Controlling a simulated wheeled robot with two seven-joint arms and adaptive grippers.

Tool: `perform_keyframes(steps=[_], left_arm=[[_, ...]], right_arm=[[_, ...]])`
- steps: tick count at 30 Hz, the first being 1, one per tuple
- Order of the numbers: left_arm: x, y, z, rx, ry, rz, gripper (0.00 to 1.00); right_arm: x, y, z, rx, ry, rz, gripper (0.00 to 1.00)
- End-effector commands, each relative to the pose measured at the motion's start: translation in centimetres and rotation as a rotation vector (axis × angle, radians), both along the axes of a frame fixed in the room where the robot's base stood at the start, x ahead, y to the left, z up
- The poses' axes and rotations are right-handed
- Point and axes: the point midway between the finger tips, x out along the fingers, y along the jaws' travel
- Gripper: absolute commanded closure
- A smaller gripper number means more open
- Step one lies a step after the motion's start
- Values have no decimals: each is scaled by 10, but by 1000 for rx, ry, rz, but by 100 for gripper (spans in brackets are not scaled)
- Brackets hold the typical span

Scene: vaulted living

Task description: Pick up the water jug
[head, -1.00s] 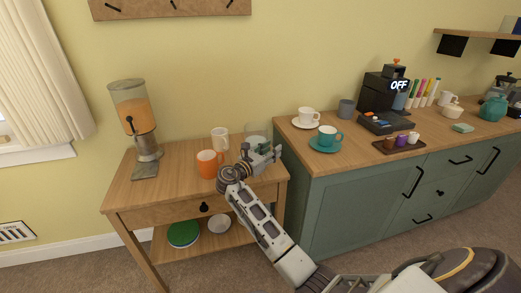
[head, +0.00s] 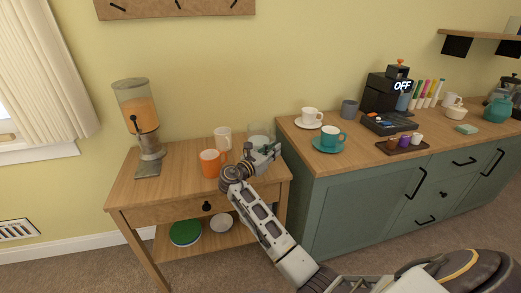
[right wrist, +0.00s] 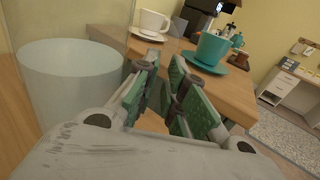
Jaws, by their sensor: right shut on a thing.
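The water jug is clear and part filled with pale water. In the head view its upper part (head: 258,133) shows behind my right gripper (head: 267,154), over the right end of the wooden side table (head: 130,190). In the right wrist view the jug (right wrist: 70,85) fills the left side, right beside the fingers. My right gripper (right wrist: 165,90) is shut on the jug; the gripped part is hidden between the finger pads. I cannot tell whether the jug's base touches the table. My left gripper is not in view.
An orange mug (head: 210,163) and a white mug (head: 222,138) stand close left of the gripper. The green cabinet (head: 350,205) to the right bears a teal cup (head: 330,137) and a white cup (head: 311,115).

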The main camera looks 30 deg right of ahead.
Motion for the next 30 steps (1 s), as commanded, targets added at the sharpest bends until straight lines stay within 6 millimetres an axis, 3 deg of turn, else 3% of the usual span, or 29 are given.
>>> perform_keyframes(steps=[17,30], left_arm=[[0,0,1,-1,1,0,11],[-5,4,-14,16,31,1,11]], right_arm=[[0,0,9,-2,-6,0,100],[0,0,57,-2,-9,0,100]])
